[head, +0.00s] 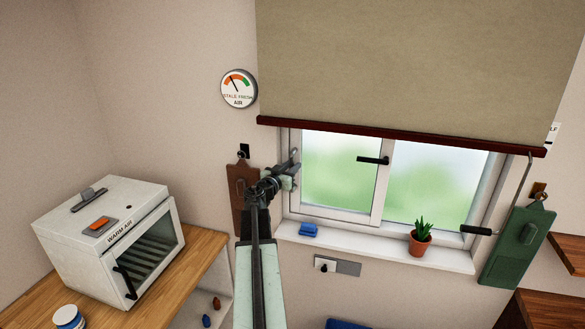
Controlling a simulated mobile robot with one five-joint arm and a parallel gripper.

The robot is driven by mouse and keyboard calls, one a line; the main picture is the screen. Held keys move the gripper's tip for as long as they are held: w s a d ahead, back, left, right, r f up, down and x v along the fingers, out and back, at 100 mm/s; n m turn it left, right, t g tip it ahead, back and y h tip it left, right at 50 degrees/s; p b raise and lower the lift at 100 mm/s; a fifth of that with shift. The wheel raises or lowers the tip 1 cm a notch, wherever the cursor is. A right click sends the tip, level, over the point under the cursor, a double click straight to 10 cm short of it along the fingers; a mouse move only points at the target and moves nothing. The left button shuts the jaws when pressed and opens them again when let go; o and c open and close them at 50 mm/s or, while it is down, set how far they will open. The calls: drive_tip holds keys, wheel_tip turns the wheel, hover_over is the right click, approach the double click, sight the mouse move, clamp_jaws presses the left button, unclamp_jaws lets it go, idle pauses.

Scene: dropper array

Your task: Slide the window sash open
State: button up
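The window sash (379,195) is a white-framed pane in the left half of the window, with frosted glass showing blurred green. A black handle (373,160) sticks out from its right upright, near the middle of the window. The right half (435,190) is also glazed. A beige roller blind (410,70) hides the window's upper part. My gripper (293,170) is at the window's left edge, left of the handle and apart from it. Its fingers are small and partly hidden by my arm, so I cannot tell whether they are open or shut.
A brown board (238,195) hangs left of the window, a green one (517,245) right. A white oven (110,240) stands on the left counter.

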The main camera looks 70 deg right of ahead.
clamp_jaws()
idle(1.3)
